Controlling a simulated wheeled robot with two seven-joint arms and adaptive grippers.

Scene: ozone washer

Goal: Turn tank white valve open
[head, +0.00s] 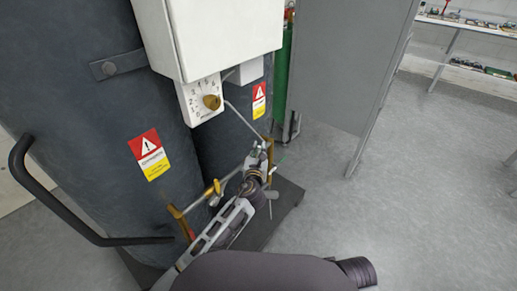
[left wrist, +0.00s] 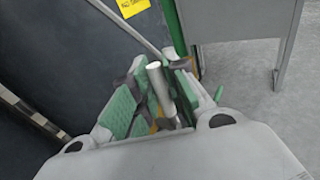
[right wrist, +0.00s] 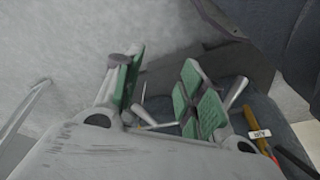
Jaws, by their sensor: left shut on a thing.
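My left gripper (head: 257,158) is low at the front of the dark tanks (head: 75,85), at the pipework by the right tank. In the left wrist view, its green-padded fingers (left wrist: 158,98) are closed around a white valve handle (left wrist: 156,78), whose rounded end sticks up between them. The valve body is mostly hidden by the fingers. In the right wrist view, my right gripper (right wrist: 160,90) has its fingers apart, with no object clearly held. The right gripper's fingers do not show in the head view.
A white box with a dial (head: 200,98) hangs above the pipes. A brass-coloured pipe (head: 181,222) stands left of my left gripper. A black curved handle (head: 60,220) juts out at left. A grey panel (head: 340,65) stands behind; the floor at right is clear.

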